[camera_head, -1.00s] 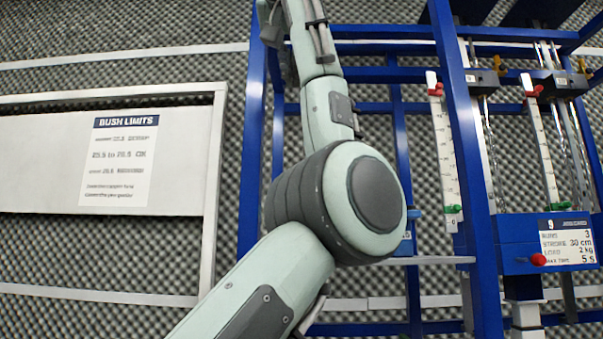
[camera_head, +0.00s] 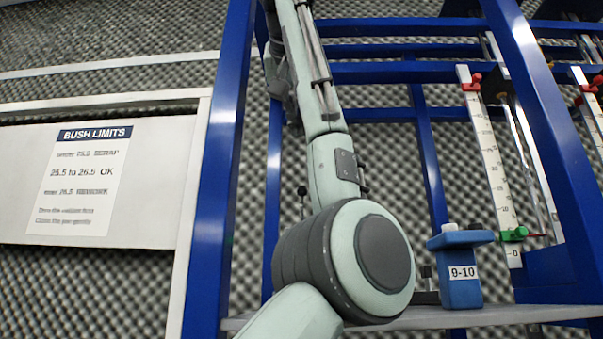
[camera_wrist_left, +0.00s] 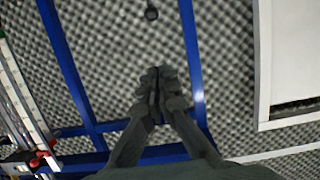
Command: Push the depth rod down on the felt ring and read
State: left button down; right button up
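My left gripper (camera_wrist_left: 157,88) shows in the left wrist view with its two fingers together and nothing clear between them. A small dark round thing (camera_wrist_left: 151,13) is beyond the fingertips, apart from them; I cannot tell what it is. In the head view my left arm fills the middle and its fingertips cannot be made out. A thin dark rod with a knob (camera_head: 302,190) stands just left of the arm; I cannot tell whether it is the depth rod. A blue block labelled 9-10 (camera_head: 462,292) has a white piece (camera_head: 449,227) on top. No felt ring can be identified. My right gripper is not in view.
A blue frame (camera_head: 212,170) surrounds the arm, with a grey shelf (camera_head: 500,317) low down. A white scale (camera_head: 490,150) with red and green clips stands at right. The BUSH LIMITS notice (camera_head: 78,180) reads 25.5 to 26.5 OK. Foam walls lie behind.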

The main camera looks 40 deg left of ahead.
pick_arm(q)
jog(key=w+a+f+p, duration=0.1)
jog(key=w+a+f, duration=0.3)
jog(key=w+f, duration=0.2)
jog(key=shift+x, duration=1)
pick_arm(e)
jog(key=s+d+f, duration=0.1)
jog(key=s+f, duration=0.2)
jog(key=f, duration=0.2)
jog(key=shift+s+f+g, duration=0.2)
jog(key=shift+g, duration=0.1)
pick_arm(q)
jog(key=shift+w+d+r, duration=0.1)
